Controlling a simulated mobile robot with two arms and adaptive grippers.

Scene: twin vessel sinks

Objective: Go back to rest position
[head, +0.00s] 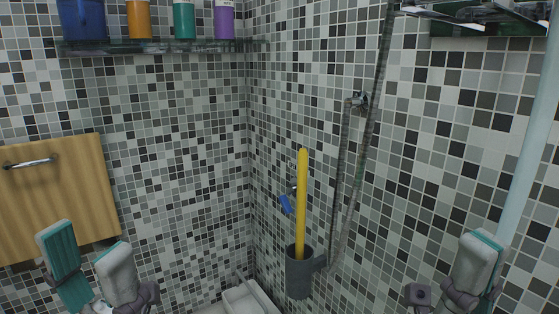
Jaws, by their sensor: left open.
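My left gripper (86,245) is at the lower left of the head view. Its two teal-and-white fingers stand apart, with nothing visible between them. It is in front of the wooden panel's lower edge and the tiled wall. My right gripper (474,264) is at the lower right, cut off by the bottom edge of the view. One light finger with a teal edge shows clearly; the other finger is not clearly visible, so its opening cannot be told. No object is seen in it.
A dark holder (299,276) with a yellow stick (302,205) is on the tiled wall, beside a hanging hose (372,120). A glass shelf (160,46) with bottles is upper left. A wooden panel (70,190) is at left, a pale pole (535,130) at right.

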